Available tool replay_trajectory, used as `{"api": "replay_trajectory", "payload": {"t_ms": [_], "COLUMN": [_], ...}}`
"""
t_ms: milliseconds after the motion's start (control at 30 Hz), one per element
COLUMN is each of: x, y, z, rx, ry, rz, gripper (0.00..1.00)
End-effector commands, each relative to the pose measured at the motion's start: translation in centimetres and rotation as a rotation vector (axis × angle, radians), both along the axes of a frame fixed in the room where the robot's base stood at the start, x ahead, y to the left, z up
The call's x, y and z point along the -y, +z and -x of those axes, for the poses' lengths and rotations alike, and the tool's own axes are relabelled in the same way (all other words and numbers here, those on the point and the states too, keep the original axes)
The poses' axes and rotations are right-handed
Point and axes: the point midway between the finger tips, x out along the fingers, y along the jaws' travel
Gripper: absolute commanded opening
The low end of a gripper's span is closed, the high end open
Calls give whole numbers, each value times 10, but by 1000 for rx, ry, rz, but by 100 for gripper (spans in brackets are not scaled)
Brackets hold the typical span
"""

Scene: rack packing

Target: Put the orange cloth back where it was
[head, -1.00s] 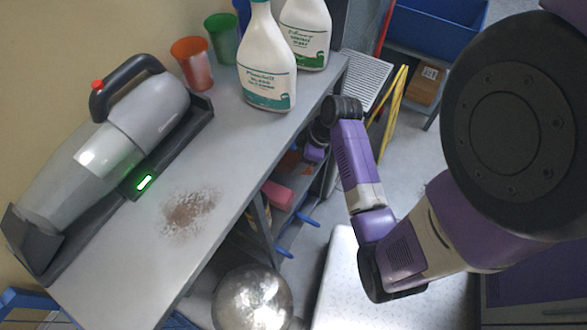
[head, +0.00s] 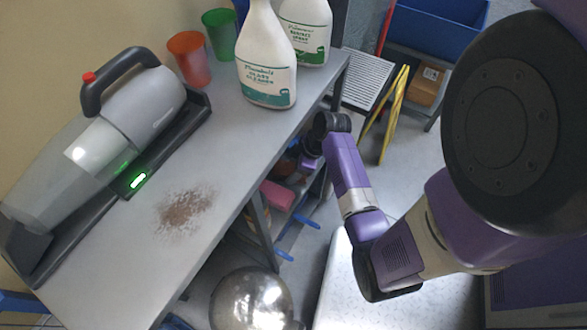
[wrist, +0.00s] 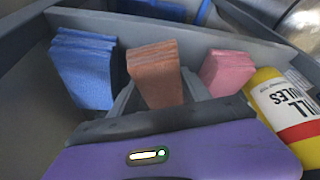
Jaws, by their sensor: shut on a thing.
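In the wrist view the orange cloth (wrist: 155,76) is a folded, brownish-orange stack. It stands upright between a folded blue cloth (wrist: 84,68) on its left and a folded pink cloth (wrist: 225,72) on its right. My gripper (wrist: 160,92) is shut on the orange cloth, with a grey finger on each side of it. The cloths stand in a row in front of a grey panel (wrist: 180,35). The cloth's lower end is hidden by my gripper, so I cannot tell if it touches the shelf. In the head view my arm reaches under the tabletop.
In the head view the tabletop (head: 235,145) holds a handheld vacuum (head: 100,150), two white bottles (head: 266,60), cups and a brown dirt patch (head: 185,209). A yellow stand (head: 395,115) is on the floor.

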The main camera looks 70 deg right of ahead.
Motion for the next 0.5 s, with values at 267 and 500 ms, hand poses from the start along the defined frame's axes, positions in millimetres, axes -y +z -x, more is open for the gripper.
{"api": "replay_trajectory", "payload": {"t_ms": [267,500], "x": [0,0], "y": [-2,4], "z": [0,1], "rx": [0,0], "ry": [0,0], "rz": [-1,1], "gripper": [65,65]}}
